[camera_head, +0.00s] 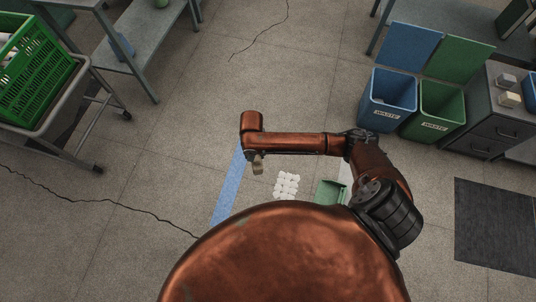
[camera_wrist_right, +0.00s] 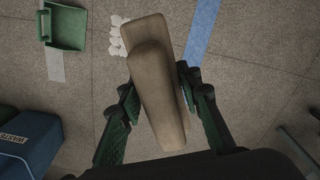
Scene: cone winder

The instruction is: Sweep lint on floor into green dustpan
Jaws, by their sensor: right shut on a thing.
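White lint (camera_head: 286,185) lies in a loose patch on the floor, just left of the green dustpan (camera_head: 330,190). My own body hides part of the dustpan. In the right wrist view the dustpan (camera_wrist_right: 66,28) is at top left and the lint (camera_wrist_right: 116,36) is beside it, partly behind the held tool. My right gripper (camera_wrist_right: 160,92) is shut on a beige brush-like tool (camera_wrist_right: 152,75), held between its fingers. In the head view the tool's end (camera_head: 258,168) hangs below my right arm, up and left of the lint. My left gripper is out of view.
Blue (camera_head: 388,98) and green (camera_head: 436,110) waste bins stand at right beside a grey drawer cabinet (camera_head: 498,115). Blue tape (camera_head: 230,185) runs along the floor left of the lint. A cart with a green crate (camera_head: 30,65) stands at far left. Open floor lies between.

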